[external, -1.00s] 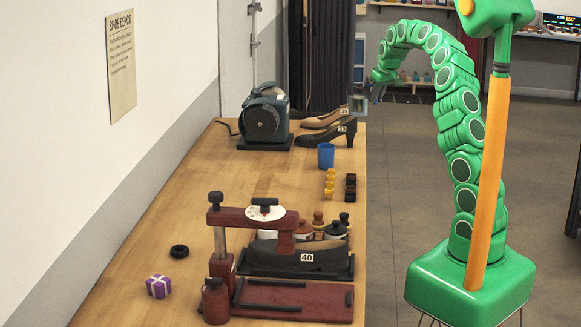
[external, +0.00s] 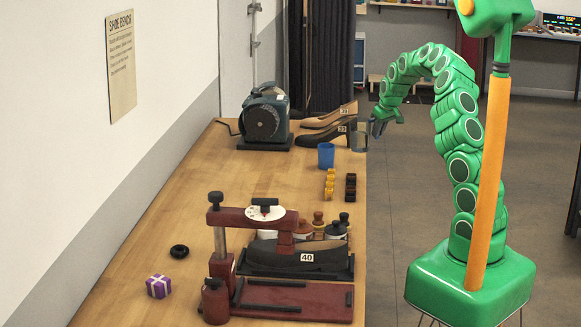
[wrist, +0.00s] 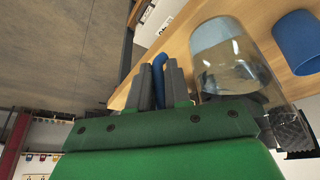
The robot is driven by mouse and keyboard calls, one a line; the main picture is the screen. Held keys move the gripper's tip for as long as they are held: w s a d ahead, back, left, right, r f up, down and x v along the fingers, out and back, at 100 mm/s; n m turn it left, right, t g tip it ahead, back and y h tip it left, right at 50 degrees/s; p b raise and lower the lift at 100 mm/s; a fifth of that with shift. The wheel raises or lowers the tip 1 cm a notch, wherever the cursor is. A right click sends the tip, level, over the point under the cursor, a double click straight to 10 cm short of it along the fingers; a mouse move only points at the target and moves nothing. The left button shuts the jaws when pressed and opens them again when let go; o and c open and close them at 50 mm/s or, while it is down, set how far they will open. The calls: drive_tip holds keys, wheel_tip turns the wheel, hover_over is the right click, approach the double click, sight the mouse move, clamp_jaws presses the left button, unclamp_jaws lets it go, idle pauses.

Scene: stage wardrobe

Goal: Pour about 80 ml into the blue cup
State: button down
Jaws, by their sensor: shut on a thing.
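The blue cup (external: 326,155) stands upright on the bench near its right edge; it also shows at the right of the wrist view (wrist: 298,40). My gripper (external: 375,126) is at the bench's right edge, to the right of the cup and a little higher in the picture. In the wrist view my gripper (wrist: 162,84) is shut on the blue handle of a clear jug (wrist: 232,62). Liquid shows in the jug. The jug (external: 359,139) is apart from the cup. I cannot tell whether its base touches the bench.
Yellow (external: 330,184) and dark (external: 351,187) small items stand in front of the cup. Dark shoes (external: 325,132) and a green machine (external: 266,118) are behind it. A red press (external: 245,225) and several bottles are nearer. The bench's left middle is clear.

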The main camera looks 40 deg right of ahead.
sight(363, 119)
drive_tip(key=shift+f, duration=1.5)
drive_tip(key=shift+w+a+r+n+g+h+b, duration=0.1)
drive_tip(key=shift+w+a+r+n+g+h, duration=0.15)
drive_tip(key=shift+a+r+h, duration=1)
drive_tip(key=shift+w+a+r+n+g+h+b, duration=0.1)
drive_tip(key=shift+w+a+r+n+g+h, duration=0.15)
drive_tip(key=shift+a+r+h, duration=1)
drive_tip(key=shift+w+a+r+n+g+h+b, duration=0.1)
drive_tip(key=shift+w+a+r+n+g+h, duration=0.15)
drive_tip(key=shift+a+r+h, duration=0.95)
drive_tip(key=shift+r+h, duration=0.2)
drive_tip(key=shift+h, duration=0.1)
drive_tip(key=shift+a+r+n+h+b, duration=0.3)
drive_tip(key=shift+a+r+h, duration=0.1)
drive_tip(key=shift+r+h, duration=0.4)
drive_tip(key=shift+w+a+r, duration=0.1)
drive_tip(key=shift+a+r, duration=0.05)
drive_tip(key=shift+r, duration=0.05)
drive_tip(key=shift+w+a+r+n+h+b, duration=0.15)
drive_tip(key=shift+a+r+n+h+b, duration=0.1)
drive_tip(key=shift+a+r+h+b, duration=0.55)
